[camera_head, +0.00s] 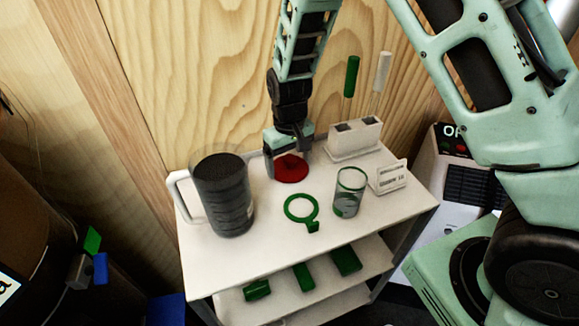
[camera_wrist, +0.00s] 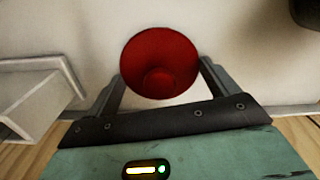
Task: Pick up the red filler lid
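The red filler lid (camera_head: 290,170) is a round disc on the white top of the cart, near its back edge. In the wrist view the lid (camera_wrist: 160,50) shows from above with a small round knob, between the fingertips. My gripper (camera_head: 287,160) points down at the lid, one finger on each side. In the wrist view my gripper (camera_wrist: 161,70) has its fingers spread wide, with the tips close to the lid's rim. I see no clear grip, and contact at the rim is hard to tell.
On the cart top (camera_head: 225,262) stand a dark-filled jug (camera_head: 222,195), a green ring (camera_head: 301,209), a glass jar (camera_head: 348,192), a white holder (camera_head: 355,137) with two upright sticks, and a small white rack (camera_head: 391,177). A wooden wall (camera_head: 185,70) rises close behind.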

